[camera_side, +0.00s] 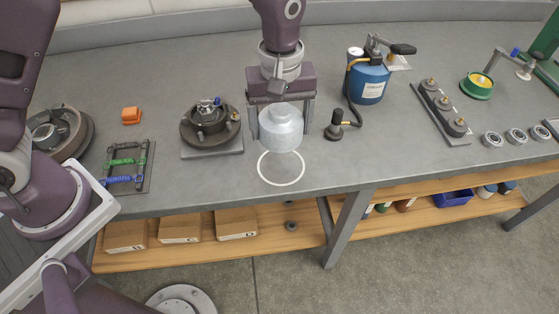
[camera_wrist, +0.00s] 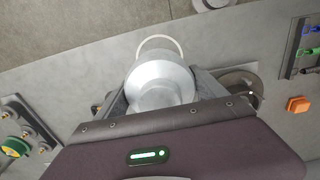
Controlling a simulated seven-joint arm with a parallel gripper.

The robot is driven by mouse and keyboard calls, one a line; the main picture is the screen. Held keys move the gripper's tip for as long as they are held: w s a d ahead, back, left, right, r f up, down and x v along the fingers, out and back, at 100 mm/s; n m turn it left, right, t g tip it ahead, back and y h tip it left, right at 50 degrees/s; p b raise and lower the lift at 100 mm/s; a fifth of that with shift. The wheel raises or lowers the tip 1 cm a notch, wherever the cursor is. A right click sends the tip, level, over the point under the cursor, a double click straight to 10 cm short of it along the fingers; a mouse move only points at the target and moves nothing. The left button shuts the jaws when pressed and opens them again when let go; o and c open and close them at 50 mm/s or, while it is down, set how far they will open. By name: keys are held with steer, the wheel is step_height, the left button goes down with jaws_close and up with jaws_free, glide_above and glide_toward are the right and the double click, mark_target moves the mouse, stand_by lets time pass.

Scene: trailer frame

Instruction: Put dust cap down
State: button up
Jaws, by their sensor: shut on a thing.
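The dust cap (camera_side: 281,131) is a silvery metal cup with a narrower stepped top. My gripper (camera_side: 281,118) is shut on it, one finger on each side, and holds it upright. In the side view it overlaps the back of a white ring (camera_side: 281,181) marked on the bench. Whether its bottom touches the bench I cannot tell. In the wrist view the dust cap (camera_wrist: 160,84) fills the space between the fingers, and part of the white ring (camera_wrist: 160,38) shows beyond it.
A hub on a plate (camera_side: 209,122) stands left of the cap. A black-knobbed fitting (camera_side: 337,125) and a blue canister (camera_side: 368,82) stand to the right. The bench's front edge is just past the ring. An orange block (camera_side: 131,115) lies at the left.

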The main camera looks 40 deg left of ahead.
step_height(320, 180, down, 10)
steer(key=shift+d+r, duration=0.1)
steer(key=shift+d, duration=0.05)
steer(key=o, duration=1.4)
steer(key=shift+c, duration=0.2)
step_height(320, 180, up, 12)
steer(key=shift+r, duration=0.1)
step_height(320, 180, up, 10)
steer(key=m+t, duration=0.2)
glide_above(281, 166)
steer(key=s+a, duration=0.4)
steer(key=a, duration=0.1)
steer(key=s+a+r+m+t, duration=0.1)
steer(key=s+a+r+m, duration=0.1)
steer(key=s, duration=0.4)
steer(key=s+a+r+m+t, duration=0.1)
steer(key=s+a+r+m, duration=0.1)
steer(key=s+a, duration=0.2)
steer(key=s+a+r+m+t, duration=0.1)
steer(key=s+a+r+m, duration=0.1)
steer(key=s, duration=0.6)
steer(key=shift+s+a+m+t, duration=0.25)
steer(key=shift+a+m, duration=0.25)
steer(key=shift+a, duration=0.3)
